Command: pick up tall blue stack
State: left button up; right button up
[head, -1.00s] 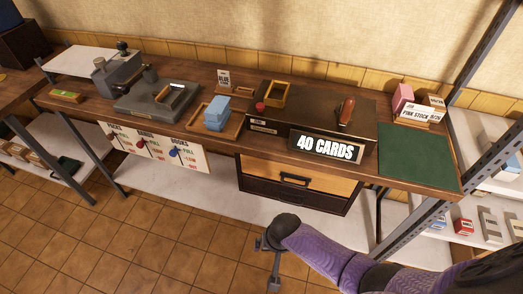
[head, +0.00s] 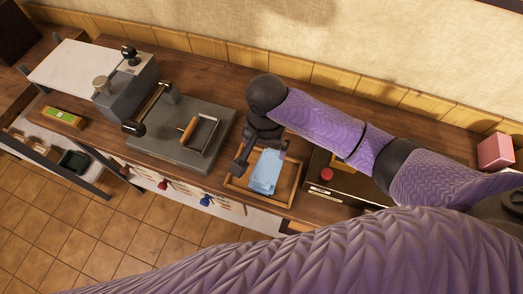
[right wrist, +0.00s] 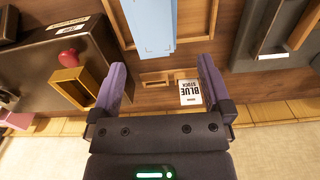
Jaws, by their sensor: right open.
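The tall light-blue stack (head: 265,173) stands in a shallow wooden tray (head: 291,191) on the bench. My right gripper (head: 260,163) is open and empty above the stack, its fingers spread toward the stack's two sides. In the right wrist view the stack (right wrist: 150,26) lies just beyond the fingertips of the gripper (right wrist: 161,66), in line with the gap. I see no contact between fingers and stack. My gripper hides part of the stack's far side in the head view. My left gripper is not in view.
A grey press (head: 182,137) with levers stands left of the tray. A dark box (head: 321,197) with a red knob is close on the right. A "BLUE STOCK" card (right wrist: 190,93) stands behind the tray. A pink block (head: 495,151) is far right.

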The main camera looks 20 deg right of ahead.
aim_at(267, 167)
jog(key=f+b, duration=0.1)
jog(key=f, duration=0.2)
jog(key=f+b, duration=0.1)
jog(key=f, duration=0.5)
jog(key=shift+s+d+f+b, duration=0.2)
jog(key=shift+s+b, duration=0.2)
jog(key=shift+r, duration=0.1)
jog(key=shift+c, duration=0.3)
jog(key=c, duration=0.9)
jog(key=shift+c, duration=1.4)
grip_shut()
